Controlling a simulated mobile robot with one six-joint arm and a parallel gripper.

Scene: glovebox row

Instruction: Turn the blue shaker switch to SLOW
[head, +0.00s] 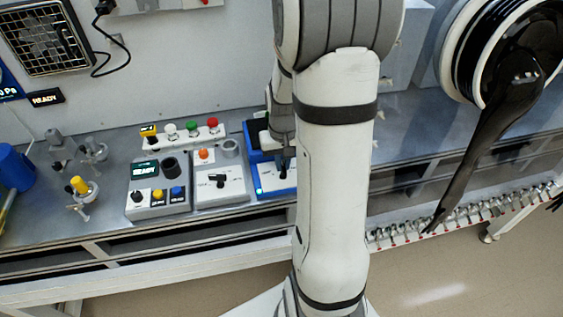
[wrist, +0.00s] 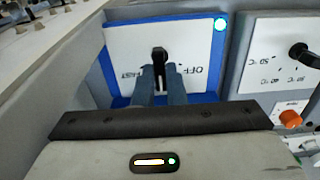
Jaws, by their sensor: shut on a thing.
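The blue shaker box (head: 262,192) stands on the bench, partly behind my arm in the head view. The black shaker switch (wrist: 159,54) is in the middle of the panel. An upside-down OFF label shows right of it and a partly covered FAST label left of it; I cannot see a SLOW label. My gripper (wrist: 161,76) is shut on the switch; it also shows in the head view (head: 284,160). The switch's exact setting is unclear.
A grey unit with a black knob and temperature marks (wrist: 276,55) sits beside the shaker; it also shows in the head view (head: 222,192). Left of it is a control box reading READY (head: 158,208). Coloured-cap items (head: 192,132) stand behind.

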